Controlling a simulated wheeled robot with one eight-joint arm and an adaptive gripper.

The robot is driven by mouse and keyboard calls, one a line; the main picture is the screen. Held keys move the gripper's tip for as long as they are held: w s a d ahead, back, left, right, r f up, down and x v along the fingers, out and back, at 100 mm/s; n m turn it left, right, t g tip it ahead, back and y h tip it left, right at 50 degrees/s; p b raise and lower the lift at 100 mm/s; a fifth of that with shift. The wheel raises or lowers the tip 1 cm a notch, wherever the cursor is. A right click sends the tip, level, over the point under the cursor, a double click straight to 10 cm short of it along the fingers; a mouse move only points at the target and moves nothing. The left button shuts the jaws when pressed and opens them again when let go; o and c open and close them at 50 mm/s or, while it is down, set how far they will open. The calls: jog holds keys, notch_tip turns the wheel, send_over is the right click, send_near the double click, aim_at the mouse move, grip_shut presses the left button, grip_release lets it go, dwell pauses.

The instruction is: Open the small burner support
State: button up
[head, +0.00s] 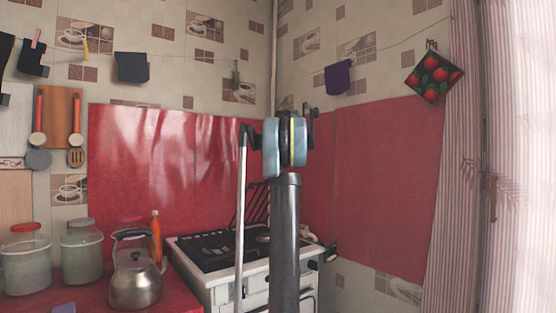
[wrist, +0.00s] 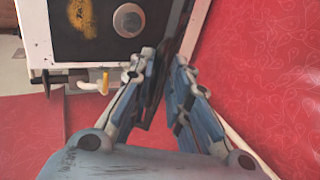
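The stove (head: 215,283) stands in the corner, with a black top. A dark slatted burner support (head: 257,203) stands raised at the back of the stove in the head view, partly hidden by my arm. In the wrist view my gripper (wrist: 162,60) has its two blue fingers apart. A dark, thin edge (wrist: 156,95), which looks like part of a support seen nearly edge-on, lies between or just beyond them. I cannot tell whether they touch it. The stove top (wrist: 80,42) shows with a round silver burner (wrist: 128,20). My gripper is not distinguishable in the head view.
A metal kettle (head: 137,283), an orange bottle (head: 156,238) and glass jars (head: 82,253) stand on the red counter left of the stove. Red wall panels (head: 385,185) close off the back and right. A striped curtain (head: 470,200) hangs at the right.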

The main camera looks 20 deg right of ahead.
jog(key=v, duration=1.9)
jog(key=shift+s+r, duration=0.15)
jog(key=shift+s, duration=0.05)
dwell(1.5)
dwell(0.5)
